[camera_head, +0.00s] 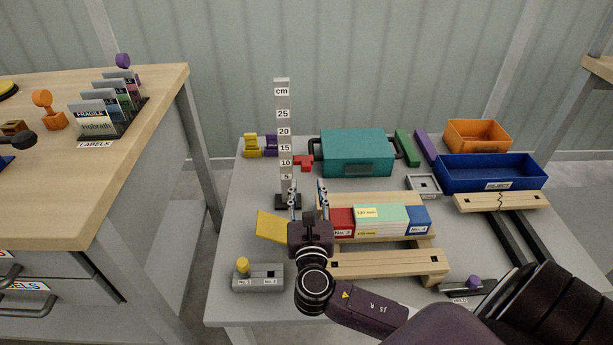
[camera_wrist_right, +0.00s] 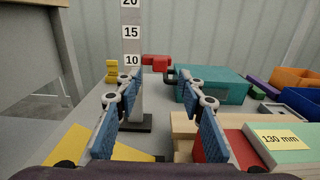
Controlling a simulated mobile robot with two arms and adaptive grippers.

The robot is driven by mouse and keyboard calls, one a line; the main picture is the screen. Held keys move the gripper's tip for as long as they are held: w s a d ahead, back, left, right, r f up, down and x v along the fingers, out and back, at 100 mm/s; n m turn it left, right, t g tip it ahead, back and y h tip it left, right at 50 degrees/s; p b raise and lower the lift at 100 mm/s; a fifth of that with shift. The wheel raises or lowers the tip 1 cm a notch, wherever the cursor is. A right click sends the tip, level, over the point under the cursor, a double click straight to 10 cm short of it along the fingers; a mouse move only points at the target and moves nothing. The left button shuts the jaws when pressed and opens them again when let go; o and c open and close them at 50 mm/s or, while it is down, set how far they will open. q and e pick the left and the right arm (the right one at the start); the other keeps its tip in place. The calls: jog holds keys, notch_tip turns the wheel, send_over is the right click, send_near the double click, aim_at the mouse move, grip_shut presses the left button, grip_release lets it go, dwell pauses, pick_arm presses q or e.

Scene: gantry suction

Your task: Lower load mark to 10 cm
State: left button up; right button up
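A pale upright post (camera_head: 283,110) carries a cm scale and stands on a dark base at the table's back left. It also shows in the right wrist view (camera_wrist_right: 131,50). A red block (camera_head: 303,163) shows at the post's right side, between the 10 and 15 labels in the head view. In the right wrist view the red block (camera_wrist_right: 156,61) appears level with the 10 label; whether it touches the post is unclear. My right gripper (camera_head: 308,190) is open and empty, in front of the post and low, with its left finger overlapping the post.
A teal case (camera_head: 355,150) stands behind right. A wooden rack (camera_head: 385,262) holds red, green and blue blocks close to the gripper's right. A yellow sheet (camera_head: 272,226) lies left. A blue bin (camera_head: 490,174) and orange bin (camera_head: 477,134) stand at right. A grey switch box (camera_head: 258,281) sits in front.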

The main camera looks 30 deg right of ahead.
jog(key=v, duration=0.5)
dwell(0.5)
